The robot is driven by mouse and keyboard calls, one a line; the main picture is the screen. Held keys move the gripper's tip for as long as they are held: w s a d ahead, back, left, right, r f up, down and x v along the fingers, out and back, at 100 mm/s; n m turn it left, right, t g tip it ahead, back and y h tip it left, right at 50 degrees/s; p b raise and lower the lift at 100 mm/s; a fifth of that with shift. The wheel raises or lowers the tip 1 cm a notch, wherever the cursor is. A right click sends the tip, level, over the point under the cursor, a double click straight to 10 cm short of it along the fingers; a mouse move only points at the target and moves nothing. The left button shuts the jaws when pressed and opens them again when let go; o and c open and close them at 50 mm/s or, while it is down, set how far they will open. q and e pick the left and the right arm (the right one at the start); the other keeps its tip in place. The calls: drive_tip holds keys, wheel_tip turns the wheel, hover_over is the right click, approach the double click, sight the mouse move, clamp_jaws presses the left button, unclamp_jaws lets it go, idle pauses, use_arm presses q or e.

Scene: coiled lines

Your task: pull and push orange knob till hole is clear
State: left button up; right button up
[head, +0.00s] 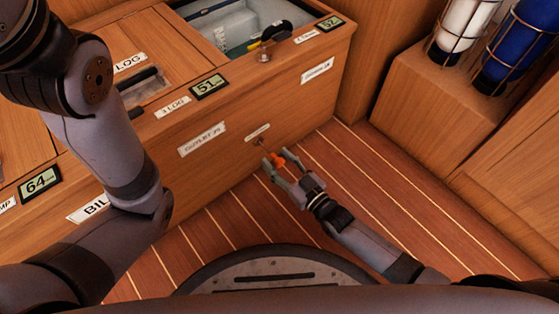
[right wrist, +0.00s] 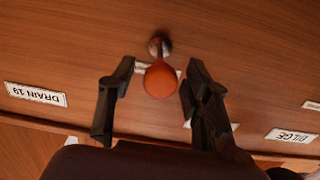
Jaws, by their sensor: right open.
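The orange knob (head: 278,158) sticks out from the wooden front panel low on the cabinet, just under a small white label. In the right wrist view the orange knob (right wrist: 161,80) is rounded and joined to a metal fitting (right wrist: 158,46) at the panel. My right gripper (head: 277,165) is open, with one finger on each side of the knob. In the right wrist view the right gripper (right wrist: 158,75) shows gaps between both fingers and the knob. The hole is hidden or too small to tell. My left arm comes in from the left, but its gripper is out of view.
The wooden cabinet (head: 230,120) carries white labels and small number displays (head: 208,86). An open bin (head: 235,30) at its top holds a container and a black-and-yellow item. Caged blue and white cylinders (head: 525,45) stand at the right. The striped floor (head: 400,180) is clear.

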drive_tip(key=shift+s, duration=0.1)
drive_tip(key=shift+s+d, duration=0.3)
drive_tip(key=v, duration=1.1)
drive_tip(key=shift+c, duration=0.2)
